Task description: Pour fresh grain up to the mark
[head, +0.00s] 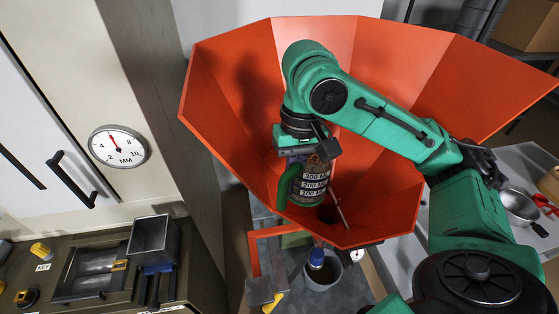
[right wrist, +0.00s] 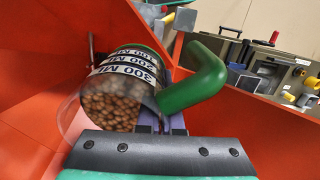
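The clear measuring jug (head: 312,186) has white bands reading 300, 200 and 100 ML and a green handle (head: 287,187). It hangs inside the large orange hopper (head: 222,112), above its lower part. Brown round grain shows in the jug near its mouth, beside the 300 ML band; the right wrist view shows this grain (right wrist: 112,105) closely. The exact level is hard to read. My right gripper (head: 306,150) is shut on the jug's green handle, which also shows in the right wrist view (right wrist: 195,82). My left gripper is not in view.
A round MM dial (head: 118,146) is on the cabinet at left. Below it a grey open box (head: 152,237) stands on a machine top. A grey bucket (head: 323,272) with a blue-capped bottle stands under the hopper. A metal bowl (head: 520,206) lies on the right-hand table.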

